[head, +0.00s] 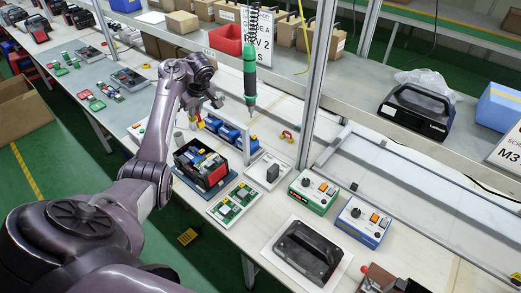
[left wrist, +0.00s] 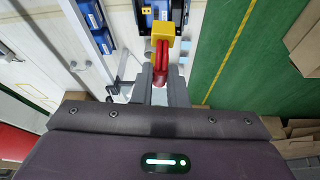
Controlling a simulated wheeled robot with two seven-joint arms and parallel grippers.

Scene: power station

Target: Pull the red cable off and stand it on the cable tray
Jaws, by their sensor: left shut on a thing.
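My left gripper (head: 196,110) is shut on a red cable with a yellow connector (head: 199,121). In the left wrist view, the gripper fingers (left wrist: 160,86) close around the red cable (left wrist: 161,58), and its yellow connector (left wrist: 162,30) points away from the gripper. An open black power station case (head: 219,177) with a red panel and blue parts inside stands below the gripper on the bench. The cable appears above the case, apart from it in the head view. I cannot tell which holder is the cable tray. My right gripper is not in view.
Several blue blocks (head: 226,132) stand behind the case. A green screwdriver (head: 250,78) hangs at their right. Another red and yellow piece (head: 287,135) lies farther right. A white tray with green boards (head: 234,204) and green and blue test boxes (head: 312,192) stand at the front right.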

